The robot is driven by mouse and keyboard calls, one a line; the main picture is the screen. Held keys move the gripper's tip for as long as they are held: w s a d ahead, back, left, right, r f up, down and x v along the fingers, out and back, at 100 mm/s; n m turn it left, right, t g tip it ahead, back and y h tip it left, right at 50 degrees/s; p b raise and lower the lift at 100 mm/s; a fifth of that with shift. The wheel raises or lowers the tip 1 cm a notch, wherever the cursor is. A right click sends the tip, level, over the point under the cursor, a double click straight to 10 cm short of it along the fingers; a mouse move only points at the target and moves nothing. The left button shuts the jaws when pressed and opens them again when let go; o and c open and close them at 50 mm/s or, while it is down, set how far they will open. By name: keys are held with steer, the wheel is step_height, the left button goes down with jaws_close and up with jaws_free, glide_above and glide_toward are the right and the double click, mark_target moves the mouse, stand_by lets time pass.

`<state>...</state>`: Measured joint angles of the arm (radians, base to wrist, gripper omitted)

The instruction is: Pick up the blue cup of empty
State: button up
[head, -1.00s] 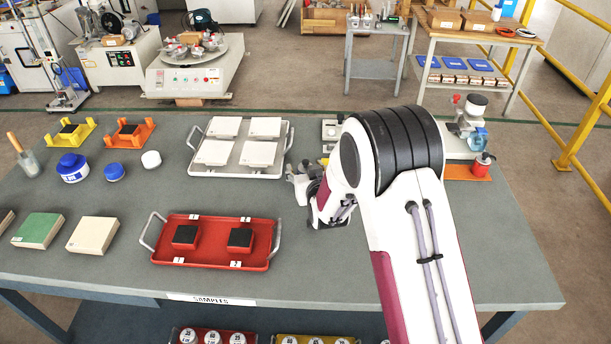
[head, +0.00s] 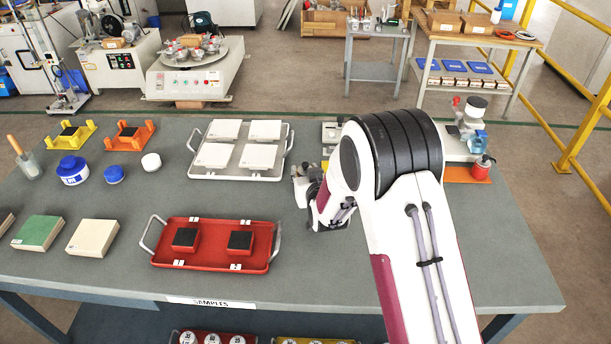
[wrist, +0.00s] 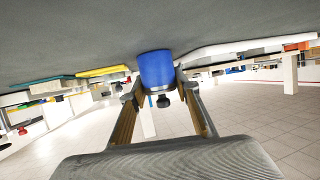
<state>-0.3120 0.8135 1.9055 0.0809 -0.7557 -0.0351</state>
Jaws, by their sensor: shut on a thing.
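The blue cup (wrist: 157,70) shows in the wrist view between the two fingers of my gripper (wrist: 157,88). The fingers are shut on its sides. Its base appears to be at or very near the grey tabletop, which fills the top of that view; I cannot tell whether they touch. In the head view my gripper (head: 302,180) is at the middle right of the table, just right of the white tray. The cup cannot be made out there, as my gripper and arm cover that spot.
The white tray (head: 240,176) with pale tiles is close to my gripper's left. A red tray (head: 208,262) with two dark samples is nearer the front. Blue-lidded jars (head: 73,170) stand at left. A device (head: 465,135) stands on the right behind my arm.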

steer(key=shift+r, duration=0.2)
steer(key=shift+r, duration=4.85)
